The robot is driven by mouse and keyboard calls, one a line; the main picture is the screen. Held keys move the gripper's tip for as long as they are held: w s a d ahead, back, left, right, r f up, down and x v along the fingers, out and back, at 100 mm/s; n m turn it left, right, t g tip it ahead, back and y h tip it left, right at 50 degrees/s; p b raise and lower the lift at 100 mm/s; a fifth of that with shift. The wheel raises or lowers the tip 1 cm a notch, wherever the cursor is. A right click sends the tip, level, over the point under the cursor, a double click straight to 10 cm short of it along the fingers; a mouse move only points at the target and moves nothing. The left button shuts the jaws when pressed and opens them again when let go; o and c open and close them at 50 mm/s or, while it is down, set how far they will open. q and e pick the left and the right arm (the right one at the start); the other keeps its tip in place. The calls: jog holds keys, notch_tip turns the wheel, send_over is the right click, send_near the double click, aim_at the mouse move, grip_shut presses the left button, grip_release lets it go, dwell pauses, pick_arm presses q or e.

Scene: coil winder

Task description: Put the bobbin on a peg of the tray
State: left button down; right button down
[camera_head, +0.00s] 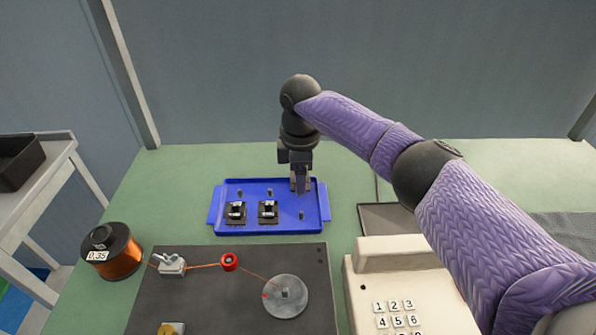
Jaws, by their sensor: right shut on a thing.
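The blue tray (323,207) lies on the green table and has several short upright pegs. Two dark square bobbins with pale centres, a left one (236,213) and a right one (268,212), sit in its front row. Bare pegs show at the back left (239,194), back middle (270,192) and front right (301,215). My right gripper (301,185) points down over the tray's back right corner and is shut on a bobbin. That bobbin is mostly hidden by the fingers, so I cannot tell whether it touches a peg. My left gripper is out of view.
In front of the tray is a dark winder plate (215,312) with a grey disc (286,296), a red guide (229,262) and copper wire. A copper spool (113,251) stands at left. A cream keypad console (384,283) stands front right, under my right arm.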

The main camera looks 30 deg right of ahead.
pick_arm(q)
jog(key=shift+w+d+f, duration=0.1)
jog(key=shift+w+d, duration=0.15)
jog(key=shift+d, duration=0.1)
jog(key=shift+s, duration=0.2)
pick_arm(e)
jog(key=shift+f, duration=0.1)
